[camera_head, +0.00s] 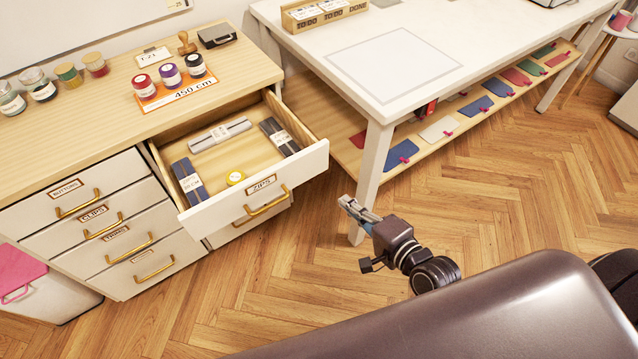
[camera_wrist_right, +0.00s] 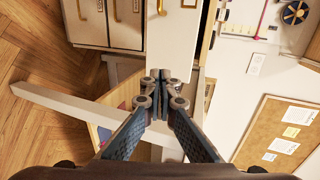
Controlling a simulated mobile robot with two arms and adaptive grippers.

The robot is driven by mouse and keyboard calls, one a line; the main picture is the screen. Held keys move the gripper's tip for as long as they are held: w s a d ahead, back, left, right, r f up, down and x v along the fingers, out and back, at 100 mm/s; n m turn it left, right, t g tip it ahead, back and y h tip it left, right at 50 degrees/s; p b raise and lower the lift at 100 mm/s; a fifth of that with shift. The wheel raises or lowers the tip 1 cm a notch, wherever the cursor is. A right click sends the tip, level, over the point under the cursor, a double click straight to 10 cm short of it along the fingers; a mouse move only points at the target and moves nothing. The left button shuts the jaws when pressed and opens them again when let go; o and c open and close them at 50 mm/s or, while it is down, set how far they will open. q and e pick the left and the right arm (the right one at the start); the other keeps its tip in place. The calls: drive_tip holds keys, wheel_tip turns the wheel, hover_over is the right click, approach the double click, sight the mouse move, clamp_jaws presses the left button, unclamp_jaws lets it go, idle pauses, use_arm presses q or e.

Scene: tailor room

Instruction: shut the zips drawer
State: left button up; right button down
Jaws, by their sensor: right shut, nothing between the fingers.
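The zips drawer (camera_head: 220,206) is pulled out of the wooden-topped cabinet, at the top right of its front. It has a white front, a ZIPS label and a brass handle (camera_head: 263,204). In the right wrist view the shut fingers (camera_wrist_right: 160,76) show in front of the white drawer front (camera_wrist_right: 172,45). My left gripper is not in view.
A white table (camera_head: 377,125) stands right of the drawer, its near leg (camera_head: 372,175) close behind my right gripper. Its lower shelf (camera_head: 345,135) holds coloured cards. Other closed drawers (camera_head: 95,213) are at left. The wooden floor (camera_head: 290,290) in front of the drawer is clear.

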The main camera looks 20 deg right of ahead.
sight(310, 168)
drive_tip(key=x, duration=0.8)
drive_tip(key=r+p+x, duration=0.1)
drive_tip(key=x, duration=0.3)
drive_tip(key=shift+w, duration=0.6)
drive_tip(key=shift+w+a, duration=0.25)
drive_tip(key=shift+w, duration=0.3)
